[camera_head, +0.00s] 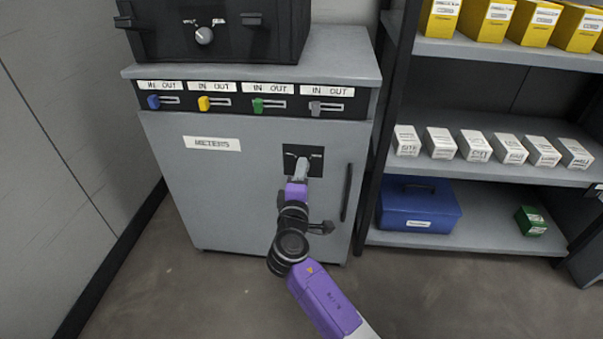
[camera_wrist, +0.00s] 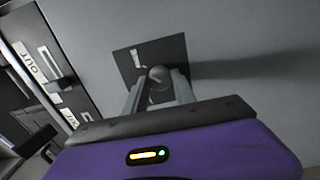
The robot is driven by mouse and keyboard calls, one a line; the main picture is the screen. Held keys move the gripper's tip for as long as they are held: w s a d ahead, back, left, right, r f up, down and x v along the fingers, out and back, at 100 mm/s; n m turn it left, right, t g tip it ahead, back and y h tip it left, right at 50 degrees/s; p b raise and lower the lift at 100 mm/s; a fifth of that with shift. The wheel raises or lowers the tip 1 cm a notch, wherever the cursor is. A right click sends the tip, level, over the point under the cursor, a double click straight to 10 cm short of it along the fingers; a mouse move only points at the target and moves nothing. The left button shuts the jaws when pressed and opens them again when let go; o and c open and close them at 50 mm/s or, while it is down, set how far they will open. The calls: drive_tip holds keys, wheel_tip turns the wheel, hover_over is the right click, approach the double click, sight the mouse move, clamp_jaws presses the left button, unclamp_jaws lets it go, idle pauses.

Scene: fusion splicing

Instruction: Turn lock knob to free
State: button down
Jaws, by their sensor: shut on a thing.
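The lock knob (camera_wrist: 159,74) is a small grey round knob on a dark square plate in the wrist view. The plate (camera_head: 290,153) sits on the upper right of the grey cabinet door labelled "METERS" in the head view. My gripper (camera_wrist: 161,86) reaches straight at the plate, with a finger on each side of the knob, shut on it. In the head view my gripper (camera_head: 301,168) covers the knob and the lower middle of the plate. Small white markings show on the plate, but I cannot read them or tell which one the knob points to.
The grey cabinet (camera_head: 220,200) has a vertical handle (camera_head: 347,192) right of the plate. Coloured IN/OUT sliders (camera_head: 257,105) line its top. A black unit (camera_head: 215,30) stands on it. Shelves on the right hold white boxes (camera_head: 441,143) and a blue case (camera_head: 419,206).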

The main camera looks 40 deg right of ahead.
drive_tip(key=c, duration=1)
unclamp_jaws()
drive_tip(key=shift+p+v, duration=1.05)
drive_tip(key=shift+v, duration=2.85)
drive_tip(key=shift+w, duration=0.1)
